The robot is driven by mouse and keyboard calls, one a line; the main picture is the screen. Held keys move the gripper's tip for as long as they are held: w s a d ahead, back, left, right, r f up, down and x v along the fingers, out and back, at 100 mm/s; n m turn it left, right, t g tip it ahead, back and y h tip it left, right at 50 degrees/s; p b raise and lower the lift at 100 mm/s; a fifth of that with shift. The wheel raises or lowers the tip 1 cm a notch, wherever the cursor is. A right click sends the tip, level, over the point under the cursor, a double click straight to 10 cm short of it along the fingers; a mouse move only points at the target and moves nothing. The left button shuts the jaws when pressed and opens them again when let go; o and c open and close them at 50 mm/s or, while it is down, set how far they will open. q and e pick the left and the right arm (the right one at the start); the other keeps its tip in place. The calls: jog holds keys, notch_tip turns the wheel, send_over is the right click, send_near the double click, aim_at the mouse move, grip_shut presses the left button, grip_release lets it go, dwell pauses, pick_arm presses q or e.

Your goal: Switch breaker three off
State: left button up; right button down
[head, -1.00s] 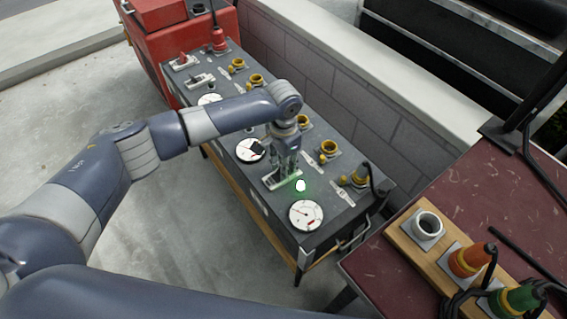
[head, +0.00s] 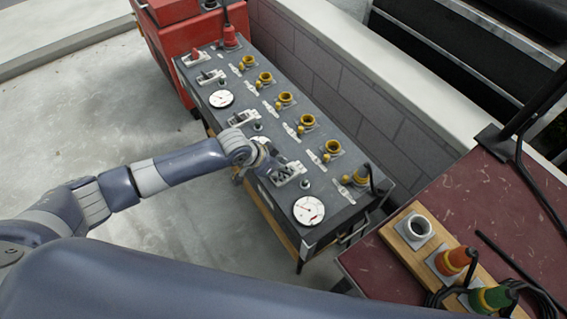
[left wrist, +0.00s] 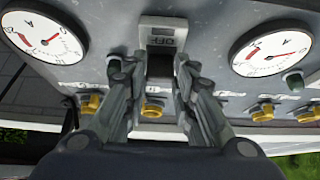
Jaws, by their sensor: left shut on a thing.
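The grey breaker panel (head: 232,127) stands in the middle of the head view, with a row of switches along it. My left gripper (head: 275,168) is low over its near edge, at the breaker (head: 288,174) closest to the near-right gauge (head: 308,210). In the left wrist view the fingers (left wrist: 156,85) of my left gripper are on either side of that breaker's dark handle, shut on it. An OFF label (left wrist: 162,42) shows upside down on the breaker, just beyond the fingertips. The small lamp (head: 305,183) beside it is unlit. My right gripper is not in view.
Yellow sockets (head: 307,121) line the panel's far side, and a plugged cable stands at its right end. A block wall (head: 330,75) runs behind. A dark red table (head: 520,190) with a wooden board of connectors is at the right. Open concrete floor lies at left.

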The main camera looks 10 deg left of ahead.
pick_arm(q)
jog(key=shift+s+a, duration=0.1)
jog(key=shift+a, duration=0.05)
dwell(0.5)
jog(key=o, duration=1.1)
jog(key=shift+c, duration=0.2)
jog(key=v, duration=1.2)
jog(key=shift+s+a+f, duration=0.15)
jog(key=shift+s+f, duration=0.05)
jog(key=shift+c, duration=0.6)
